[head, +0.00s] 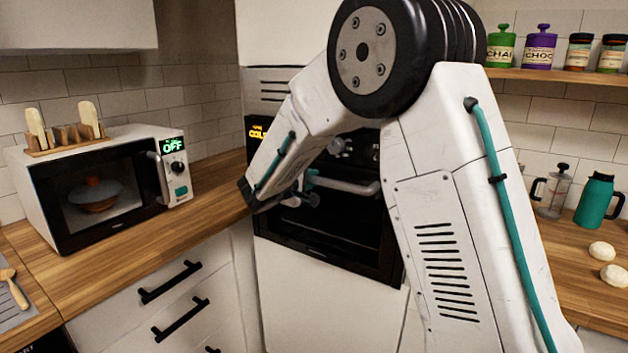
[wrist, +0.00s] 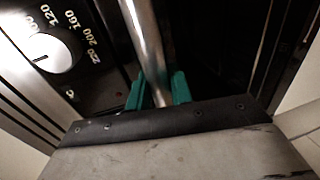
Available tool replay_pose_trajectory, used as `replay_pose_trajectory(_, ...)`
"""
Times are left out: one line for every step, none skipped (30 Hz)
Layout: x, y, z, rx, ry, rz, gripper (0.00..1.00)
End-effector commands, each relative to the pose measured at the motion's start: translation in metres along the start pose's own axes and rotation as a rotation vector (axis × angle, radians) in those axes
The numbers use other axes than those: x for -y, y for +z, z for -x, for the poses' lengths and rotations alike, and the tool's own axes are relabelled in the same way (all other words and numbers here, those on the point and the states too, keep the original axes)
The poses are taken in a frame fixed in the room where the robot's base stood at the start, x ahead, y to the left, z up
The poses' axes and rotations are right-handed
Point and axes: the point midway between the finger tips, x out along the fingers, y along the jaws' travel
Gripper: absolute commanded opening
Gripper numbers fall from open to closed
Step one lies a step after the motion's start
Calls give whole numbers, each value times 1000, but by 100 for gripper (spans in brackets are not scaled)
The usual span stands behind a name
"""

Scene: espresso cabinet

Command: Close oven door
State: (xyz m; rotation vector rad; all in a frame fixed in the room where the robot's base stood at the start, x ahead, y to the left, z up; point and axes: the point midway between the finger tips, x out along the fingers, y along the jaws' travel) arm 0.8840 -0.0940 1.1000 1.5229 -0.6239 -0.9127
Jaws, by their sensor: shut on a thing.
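The oven (head: 330,225) is built into the tall white cabinet, with a black glass door and a metal bar handle (head: 350,185). The door looks upright and close to the oven front; I cannot tell whether a small gap is left. My gripper (head: 309,184) is at the left part of the handle, partly hidden by my arm. In the wrist view, the teal fingertips (wrist: 158,92) are on either side of the handle bar (wrist: 146,45), shut on it. The control panel with a white temperature knob (wrist: 50,52) lies just left of the bar.
A microwave (head: 105,185) with a toast rack on top stands on the left wooden counter. White drawers (head: 160,300) with black handles are below it. On the right counter are a French press (head: 553,190), a teal jug (head: 596,200) and dough balls.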

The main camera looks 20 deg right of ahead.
Motion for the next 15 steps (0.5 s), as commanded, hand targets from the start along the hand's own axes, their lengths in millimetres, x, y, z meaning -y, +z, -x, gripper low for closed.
replay_pose_trajectory(-1, 0, -2, 1, 2, -1, 0)
replay_pose_trajectory(-2, 0, -2, 1, 2, -1, 0)
replay_pose_trajectory(-2, 0, -2, 1, 2, -1, 0)
replay_pose_trajectory(-2, 0, -3, 1, 2, -2, 0)
replay_pose_trajectory(-2, 0, -3, 1, 2, -2, 0)
replay_pose_trajectory(-2, 0, -3, 1, 3, -2, 27)
replay_pose_trajectory(-2, 0, -3, 2, 3, -2, 36)
replay_pose_trajectory(-2, 0, -3, 2, 2, -2, 42)
replay_pose_trajectory(-2, 0, -2, 1, 2, -2, 42)
replay_pose_trajectory(-2, 0, -2, 1, 2, -2, 42)
replay_pose_trajectory(-2, 0, -2, 1, 2, -2, 42)
replay_pose_trajectory(-2, 0, -1, 0, 2, -2, 42)
replay_pose_trajectory(-1, -1, -1, 0, 2, -1, 42)
replay_pose_trajectory(-1, -1, -1, -1, 2, -1, 42)
replay_pose_trajectory(-1, -1, 0, -1, 2, -1, 42)
